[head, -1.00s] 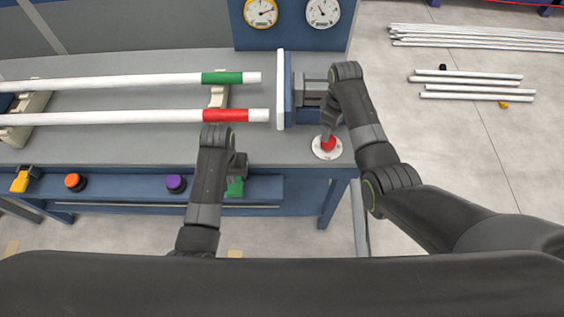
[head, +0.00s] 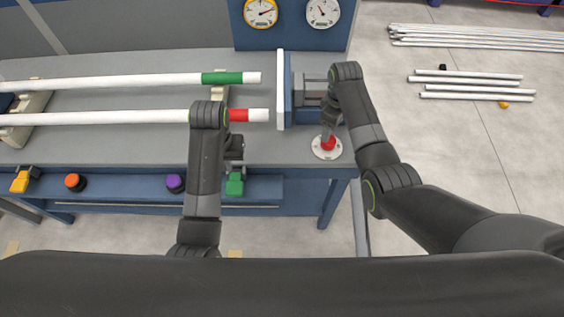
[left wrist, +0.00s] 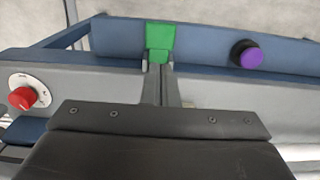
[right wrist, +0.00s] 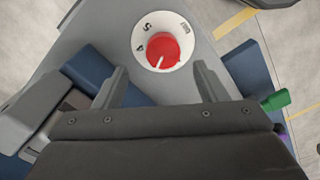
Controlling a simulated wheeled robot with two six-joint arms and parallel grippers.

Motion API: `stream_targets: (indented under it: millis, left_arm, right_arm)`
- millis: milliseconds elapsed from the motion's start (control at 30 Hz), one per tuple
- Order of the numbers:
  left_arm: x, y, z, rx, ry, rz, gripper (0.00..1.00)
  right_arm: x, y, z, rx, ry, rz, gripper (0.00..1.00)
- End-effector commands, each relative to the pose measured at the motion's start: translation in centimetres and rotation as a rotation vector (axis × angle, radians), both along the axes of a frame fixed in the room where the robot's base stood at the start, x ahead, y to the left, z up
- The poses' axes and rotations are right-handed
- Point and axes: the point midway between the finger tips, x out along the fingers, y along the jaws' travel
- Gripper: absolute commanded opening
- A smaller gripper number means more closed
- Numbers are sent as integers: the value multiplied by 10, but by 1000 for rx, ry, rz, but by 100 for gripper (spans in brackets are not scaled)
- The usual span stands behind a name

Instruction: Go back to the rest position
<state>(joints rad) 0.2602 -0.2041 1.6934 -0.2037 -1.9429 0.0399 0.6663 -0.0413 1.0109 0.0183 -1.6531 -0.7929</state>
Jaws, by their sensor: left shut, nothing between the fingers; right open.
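My left gripper (head: 236,164) is shut and empty, just above a green lever (head: 235,184) on the blue rail at the bench front. The left wrist view shows its closed fingers (left wrist: 161,86) pointing at the green lever (left wrist: 160,40); I cannot tell whether they touch it. My right gripper (head: 328,128) is over a red knob (head: 327,144) on a white numbered dial. In the right wrist view its fingers (right wrist: 162,84) are open and apart, with the red knob (right wrist: 163,51) beyond the gap between them.
Two white pipes, one with a green band (head: 222,78) and one with a red band (head: 238,115), lie on supports on the grey bench (head: 110,150). A white plate (head: 281,90) stands at their right. Orange (head: 75,182) and purple (head: 175,183) buttons are on the rail.

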Motion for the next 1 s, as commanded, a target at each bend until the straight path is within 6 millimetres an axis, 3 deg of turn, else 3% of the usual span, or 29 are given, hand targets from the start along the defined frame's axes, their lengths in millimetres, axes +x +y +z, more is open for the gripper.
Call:
stream_targets:
  millis: [400, 567, 767, 1000]
  left_arm:
    - [0, 0, -1, 0, 0, 0, 0]
    - [-11, 13, -7, 4, -14, 17, 0]
    - [-48, 53, -21, 20, -70, 63, 0]
    - [-102, 99, -24, 58, -151, 96, 0]
  right_arm:
    - [0, 0, 0, 0, 0, -2, 65]
    - [-15, -12, -12, 5, -13, -59, 65]
    - [-68, -50, -37, 17, -71, -258, 65]
    - [-152, -97, -45, 17, -156, -518, 65]
